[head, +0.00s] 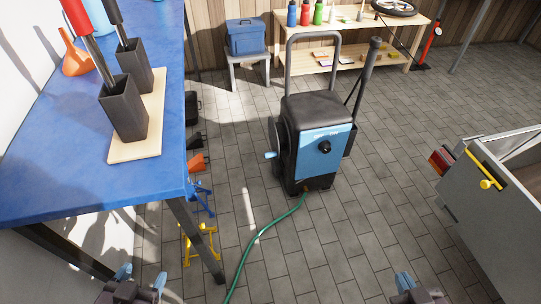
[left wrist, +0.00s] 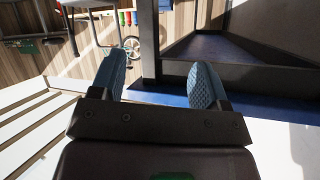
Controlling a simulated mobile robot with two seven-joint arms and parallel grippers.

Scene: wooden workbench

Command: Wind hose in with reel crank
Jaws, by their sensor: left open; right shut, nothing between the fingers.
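A black and blue hose reel unit (head: 325,147) with an upright grey handle stands on the paved floor in the middle of the head view. A crank with a light blue grip (head: 271,155) sticks out at its left side. A green hose (head: 264,230) comes out at the unit's lower front and runs along the floor to the bottom edge. My left gripper (head: 141,278) is at the bottom left, open and empty, well apart from the crank. Its two blue fingers stand apart in the left wrist view (left wrist: 158,80). My right gripper (head: 407,281) is shut and empty at the bottom right.
A blue-topped workbench (head: 60,185) with dark holders fills the left side. Yellow and blue stands (head: 199,243) are beside its leg. A grey trailer-like box (head: 500,215) stands at the right. A wooden shelf (head: 375,62) is behind. Floor in front of the reel is clear except for the hose.

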